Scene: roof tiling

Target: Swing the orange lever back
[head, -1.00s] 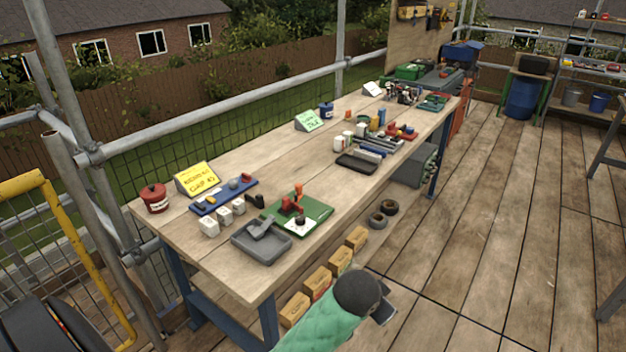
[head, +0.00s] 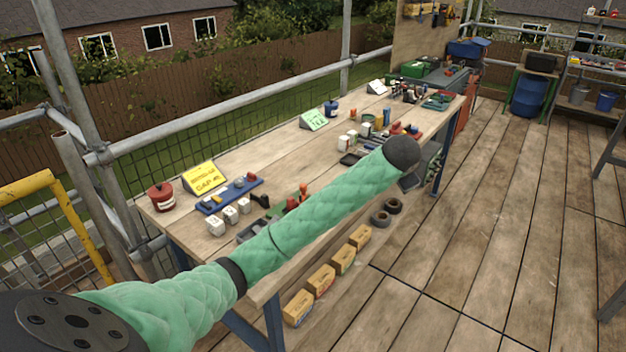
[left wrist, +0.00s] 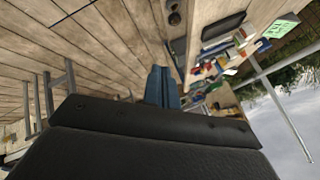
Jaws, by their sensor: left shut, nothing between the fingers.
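The orange lever (head: 303,189) stands up near the front edge of the workbench, with a red part (head: 292,204) beside its foot. My left arm in its green sleeve crosses in front and hides most of the board under it. My left gripper shows in the left wrist view (left wrist: 164,74) with its fingers together and nothing between them. In the head view its wrist is over the bench's front edge, well to the right of the lever and not touching it. The lever is not clear in the left wrist view. My right gripper is in neither view.
The workbench (head: 160,228) also holds white blocks (head: 230,214), a blue tray (head: 243,192), a red tin (head: 161,197) and a yellow sign (head: 205,177). Several boxes (head: 321,280) lie below. Scaffold rails run behind; the deck at right is open.

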